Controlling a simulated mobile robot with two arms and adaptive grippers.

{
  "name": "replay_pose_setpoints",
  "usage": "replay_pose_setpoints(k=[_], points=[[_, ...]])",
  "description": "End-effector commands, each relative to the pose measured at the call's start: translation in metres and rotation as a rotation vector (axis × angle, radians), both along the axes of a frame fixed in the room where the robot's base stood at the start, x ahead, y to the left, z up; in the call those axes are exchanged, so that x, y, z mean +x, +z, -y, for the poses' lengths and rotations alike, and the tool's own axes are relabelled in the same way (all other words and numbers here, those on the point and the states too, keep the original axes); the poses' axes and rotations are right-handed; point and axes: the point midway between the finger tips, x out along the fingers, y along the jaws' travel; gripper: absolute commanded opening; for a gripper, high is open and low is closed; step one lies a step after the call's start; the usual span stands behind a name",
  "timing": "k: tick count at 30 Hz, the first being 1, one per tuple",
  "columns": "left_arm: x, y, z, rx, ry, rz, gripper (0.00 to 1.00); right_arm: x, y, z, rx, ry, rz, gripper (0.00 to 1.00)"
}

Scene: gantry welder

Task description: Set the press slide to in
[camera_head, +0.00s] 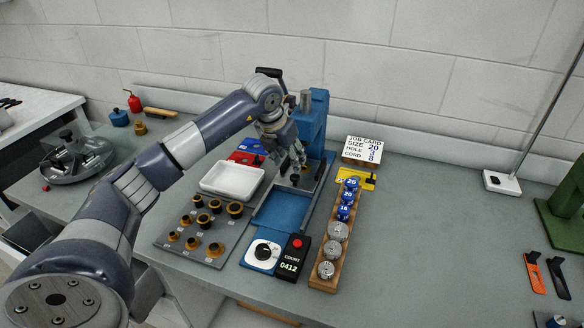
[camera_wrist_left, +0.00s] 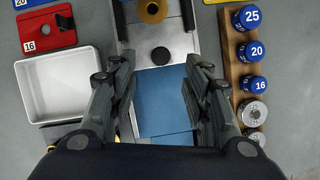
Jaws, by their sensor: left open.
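The blue press (camera_head: 312,118) stands at the back of the bench, partly behind my left arm. In the left wrist view its metal slide plate (camera_wrist_left: 178,45) carries a round black knob (camera_wrist_left: 160,56), with a brass round part (camera_wrist_left: 152,10) beyond it. A blue tray-like surface (camera_head: 283,212) lies in front of the press; it also shows in the left wrist view (camera_wrist_left: 165,105). My left gripper (camera_head: 297,164) is over the press front, its fingers (camera_wrist_left: 158,80) spread on either side, with nothing between them. The knob sits between and just beyond the fingertips. My right gripper is not seen.
A white tray (camera_head: 232,181) and a rack of dark and brass bushings (camera_head: 208,228) are to the left. A wooden rack (camera_head: 325,270) of numbered blue and metal plugs is to the right. A dial box (camera_head: 262,254) and counter (camera_head: 292,258) sit in front.

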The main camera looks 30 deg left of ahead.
Motion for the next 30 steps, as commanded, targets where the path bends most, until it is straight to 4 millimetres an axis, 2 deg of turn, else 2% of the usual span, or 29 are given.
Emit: replay_pose_setpoints(k=[3,9,30], points=[[-0.008,0.022,0.0,0.001,-0.001,0.003,0.44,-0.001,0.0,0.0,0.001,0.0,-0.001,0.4],[-0.016,0.04,0.0,0.0,0.0,0.001,0.44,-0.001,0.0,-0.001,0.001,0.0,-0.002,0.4],[-0.017,0.042,0.0,0.0,0.0,0.0,0.44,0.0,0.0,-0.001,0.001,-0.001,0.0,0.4]])
